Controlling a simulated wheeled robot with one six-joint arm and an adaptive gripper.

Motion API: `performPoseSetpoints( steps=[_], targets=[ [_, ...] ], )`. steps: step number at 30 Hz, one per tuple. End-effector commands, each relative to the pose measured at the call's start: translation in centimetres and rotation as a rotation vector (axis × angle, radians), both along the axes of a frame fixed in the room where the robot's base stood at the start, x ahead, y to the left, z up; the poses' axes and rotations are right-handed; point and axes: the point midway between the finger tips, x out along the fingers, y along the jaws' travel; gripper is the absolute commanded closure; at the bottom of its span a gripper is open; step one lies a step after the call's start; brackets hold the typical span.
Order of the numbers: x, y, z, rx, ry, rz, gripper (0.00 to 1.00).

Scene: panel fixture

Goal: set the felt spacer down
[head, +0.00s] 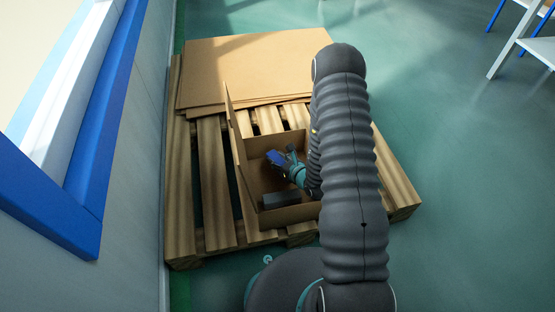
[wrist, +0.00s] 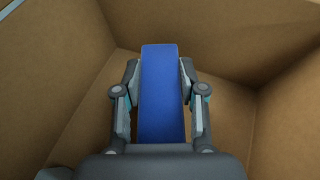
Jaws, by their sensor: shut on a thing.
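The felt spacer, a blue block (wrist: 161,95), is between the two fingers of my gripper (wrist: 160,80) in the wrist view. The fingers press on its long sides, and its far end sticks out past the fingertips. In the head view, the blue spacer (head: 273,160) and my gripper (head: 283,163) are inside the open cardboard box (head: 243,178). Whether the spacer touches the box floor or a wall cannot be told. My arm hides the right side of the box.
A dark grey block (head: 284,199) lies in the near part of the box. The box stands on a wooden pallet (head: 214,175), with flat cardboard sheets (head: 240,70) behind it. A wall with a blue frame (head: 95,150) runs along the left. Open green floor lies right.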

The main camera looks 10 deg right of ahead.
Motion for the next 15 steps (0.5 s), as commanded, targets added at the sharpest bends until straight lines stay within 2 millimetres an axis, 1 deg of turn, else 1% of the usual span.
performPoseSetpoints(
  steps=[3,6,7,8,9,15],
  targets=[
    [0.00,0.00,-0.40,0.000,0.000,0.000,0.78],
    [-0.01,0.01,-0.30,0.000,0.000,0.000,0.78],
    [-0.02,0.00,-0.31,0.000,0.000,0.000,0.52],
    [-0.02,0.00,-0.32,0.000,0.000,0.000,0.45],
    [-0.02,0.00,-0.32,0.000,0.001,0.000,0.35],
    [-0.06,0.01,-0.33,0.000,0.001,0.000,0.34]
  ],
)
